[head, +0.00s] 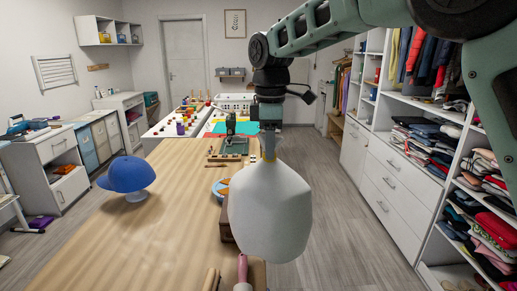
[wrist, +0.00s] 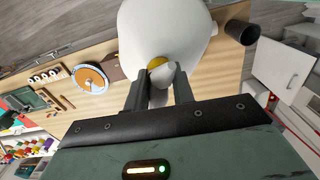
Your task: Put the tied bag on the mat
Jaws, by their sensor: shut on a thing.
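The tied bag (head: 270,205) is white and full, with a yellow tie at its neck. It hangs below my gripper (head: 269,132), over the right edge of the wooden table. In the wrist view the two fingers of my gripper (wrist: 160,85) are shut on the neck of the bag (wrist: 165,28), close to the tie. A dark green flat piece (head: 235,146), which may be the mat, lies at the far end of the table with a dark upright object on it. It also shows at the left of the wrist view (wrist: 22,98).
A blue cap (head: 127,174) sits on a stand on the table (head: 150,230). A blue-rimmed plate (head: 219,188) and a brown block (head: 226,218) are partly behind the bag. The table's left-middle is clear. Shelving with clothes (head: 430,150) stands on the right.

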